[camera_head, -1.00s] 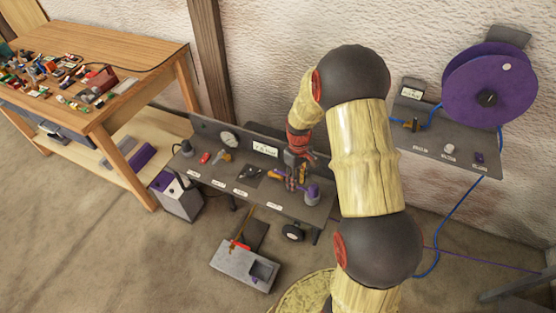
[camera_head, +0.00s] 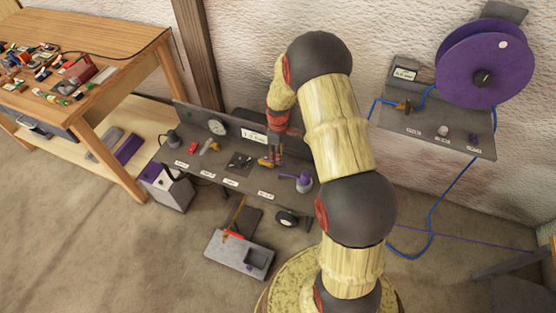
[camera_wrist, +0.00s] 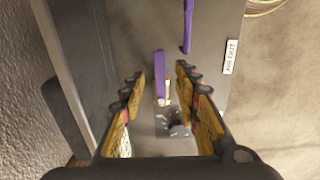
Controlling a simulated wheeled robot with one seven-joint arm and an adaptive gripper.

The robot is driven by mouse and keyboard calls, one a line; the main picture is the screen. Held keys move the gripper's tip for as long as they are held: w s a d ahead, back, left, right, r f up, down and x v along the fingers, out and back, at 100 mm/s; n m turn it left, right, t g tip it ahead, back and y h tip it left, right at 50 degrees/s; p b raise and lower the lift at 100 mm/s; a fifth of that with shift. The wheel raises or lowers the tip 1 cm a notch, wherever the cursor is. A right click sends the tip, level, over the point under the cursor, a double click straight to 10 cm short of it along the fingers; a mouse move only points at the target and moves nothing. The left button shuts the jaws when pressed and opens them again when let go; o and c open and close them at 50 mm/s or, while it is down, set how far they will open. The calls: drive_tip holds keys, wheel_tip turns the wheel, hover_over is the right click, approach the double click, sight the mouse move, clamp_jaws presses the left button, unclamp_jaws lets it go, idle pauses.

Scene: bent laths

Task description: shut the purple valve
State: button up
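A slim purple handle (camera_wrist: 161,66) stands on a small pale fitting on the grey panel in the wrist view. It appears in line with the gap between the fingers of my gripper (camera_wrist: 160,73). The fingers are spread, with clear space on both sides of the handle, and neither touches it. In the head view my gripper (camera_head: 278,152) is over the right part of the low grey bench (camera_head: 218,188), close to its back panel. A brass piece (camera_head: 265,162) shows just below it. I cannot tell the handle's turn position for certain.
A second purple bar (camera_wrist: 188,24) and a white label (camera_wrist: 231,57) lie farther off in the wrist view. A dark knob (camera_wrist: 177,122) sits near the fingers. A purple fitting (camera_head: 304,182) stands at the bench's right end. A purple reel (camera_head: 484,65) hangs at right.

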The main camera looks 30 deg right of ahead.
drive_tip(key=shift+f+b, duration=0.3)
drive_tip(key=shift+f, duration=1.3)
drive_tip(key=shift+c, duration=1.3)
clamp_jaws()
